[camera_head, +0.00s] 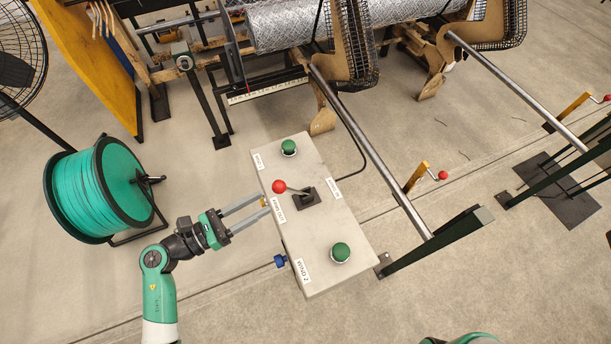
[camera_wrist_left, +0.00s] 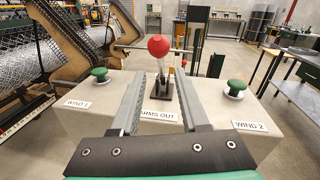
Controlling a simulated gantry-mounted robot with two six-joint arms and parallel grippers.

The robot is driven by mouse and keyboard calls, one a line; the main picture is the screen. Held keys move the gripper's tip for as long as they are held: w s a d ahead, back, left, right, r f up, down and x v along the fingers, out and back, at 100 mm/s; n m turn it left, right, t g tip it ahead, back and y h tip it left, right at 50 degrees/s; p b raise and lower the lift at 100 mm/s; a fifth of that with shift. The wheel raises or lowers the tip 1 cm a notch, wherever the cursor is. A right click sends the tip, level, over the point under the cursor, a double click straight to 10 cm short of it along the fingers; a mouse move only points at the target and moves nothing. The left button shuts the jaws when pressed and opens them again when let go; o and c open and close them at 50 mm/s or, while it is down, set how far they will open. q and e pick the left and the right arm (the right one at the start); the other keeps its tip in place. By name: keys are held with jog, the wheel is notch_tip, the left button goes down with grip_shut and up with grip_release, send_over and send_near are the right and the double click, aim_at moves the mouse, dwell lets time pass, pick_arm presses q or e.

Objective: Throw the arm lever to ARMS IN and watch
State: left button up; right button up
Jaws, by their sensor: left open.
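The arm lever, with a red ball knob (camera_head: 279,186), stands in a dark slotted base on the pale control box (camera_head: 325,245). It leans toward the ARMS OUT label (camera_head: 279,209), on the side where my left arm is. A label on the opposite side (camera_head: 334,188) is too small to read. My left gripper (camera_head: 265,203) is open and empty, its fingers pointing at the box's near-left edge, just short of the knob. In the left wrist view the knob (camera_wrist_left: 158,46) shows beyond and between the fingertips. My right gripper is out of view.
Green buttons (camera_head: 289,147) and (camera_head: 340,252) sit at either end of the box, the latter by the WIND 2 label. A blue fitting (camera_head: 280,261) juts from its side. The weaving machine with wire mesh (camera_head: 320,20) stands behind. A green wire spool (camera_head: 98,190) stands left.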

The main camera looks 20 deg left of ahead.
aim_at(294, 191)
pick_arm(q)
jog(key=x, duration=1.1)
jog(key=shift+w+d+r+b, duration=0.15)
jog(key=shift+w+d+b, duration=0.1)
jog(key=shift+b, duration=0.1)
jog(key=shift+s, duration=0.1)
grip_shut()
jog(key=shift+r, duration=0.15)
dwell(0.5)
